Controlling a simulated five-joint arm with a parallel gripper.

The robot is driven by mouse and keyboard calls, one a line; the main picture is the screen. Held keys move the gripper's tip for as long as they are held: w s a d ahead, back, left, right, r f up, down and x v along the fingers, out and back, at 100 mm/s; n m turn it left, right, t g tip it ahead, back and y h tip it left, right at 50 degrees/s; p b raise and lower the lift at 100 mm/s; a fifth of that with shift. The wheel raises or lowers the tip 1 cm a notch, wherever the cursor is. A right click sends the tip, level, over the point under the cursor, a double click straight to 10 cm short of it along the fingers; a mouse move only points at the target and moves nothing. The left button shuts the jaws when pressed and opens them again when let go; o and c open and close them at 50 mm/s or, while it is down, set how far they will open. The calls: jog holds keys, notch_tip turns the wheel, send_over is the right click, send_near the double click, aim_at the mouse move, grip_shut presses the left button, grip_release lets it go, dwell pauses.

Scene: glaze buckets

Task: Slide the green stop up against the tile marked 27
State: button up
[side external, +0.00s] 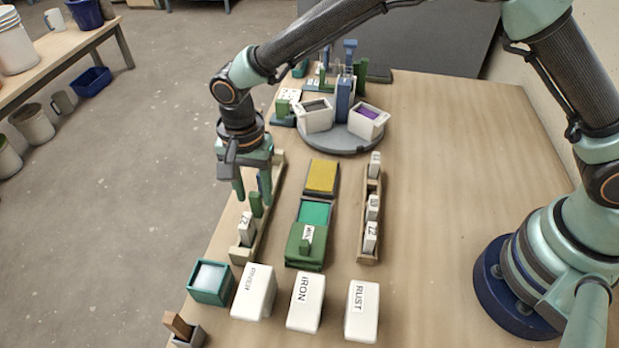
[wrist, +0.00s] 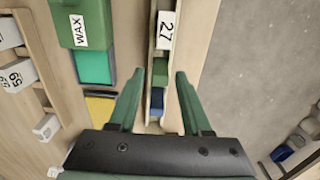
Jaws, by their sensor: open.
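The white tile marked 27 (wrist: 166,30) stands in the left wooden rail; in the side view the tile (side external: 245,229) is near the rail's front end. The green stop (wrist: 160,72) is just behind it in the same rail, with what looks like a narrow gap between them; it also shows in the side view (side external: 256,205). A blue piece (wrist: 157,98) is behind the stop. My gripper (wrist: 159,74) is open, its fingers on either side of the stop in the wrist view. In the side view my gripper (side external: 252,192) is over the rail; its exact height is unclear.
A green box labelled WAX (side external: 305,245) and a yellow pad (side external: 321,177) lie right of the rail. A second rail (side external: 367,249) holds several white tiles. White blocks, including IRON (side external: 305,303), stand in front. A grey turntable (side external: 345,140) is behind.

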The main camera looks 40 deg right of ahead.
aim_at(246, 217)
grip_shut()
jog(key=shift+s+a, duration=1.7)
jog(key=shift+o, duration=0.2)
grip_release()
jog(key=shift+r, duration=0.1)
jog(key=shift+r, duration=3.45)
